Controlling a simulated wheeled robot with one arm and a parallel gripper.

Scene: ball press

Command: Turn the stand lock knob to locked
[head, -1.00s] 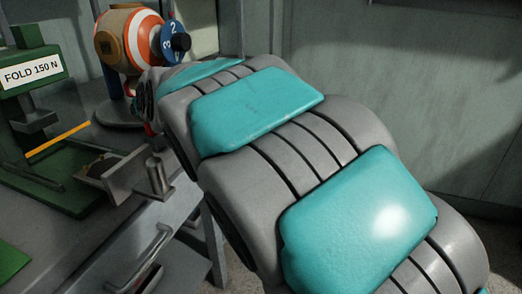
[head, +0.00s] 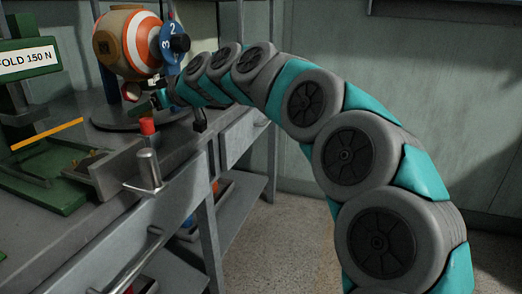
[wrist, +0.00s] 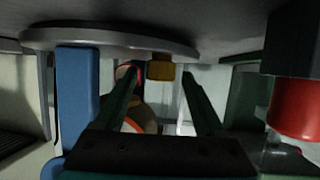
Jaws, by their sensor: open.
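The ball stand's round grey base (head: 112,119) is on the bench and carries an orange-and-white striped ball (head: 128,40) on blue supports. In the wrist view, which looks inverted, a yellow-brown knob (wrist: 160,69) sits at the base's edge; I take it for the stand lock knob. My gripper (wrist: 160,72) is open, its two dark green fingers pointing towards the knob, one on either side of it in the picture. I cannot tell whether they touch it or which way it is turned. In the head view my gripper (head: 146,103) is by the base, and the knob does not show clearly.
A red button (head: 147,126) stands close to my gripper; it also shows large in the wrist view (wrist: 294,106). A blue numbered dial (head: 170,45) is beside the ball. A green press (head: 28,98) labelled FOLD 150 N and a metal post (head: 149,169) are in front.

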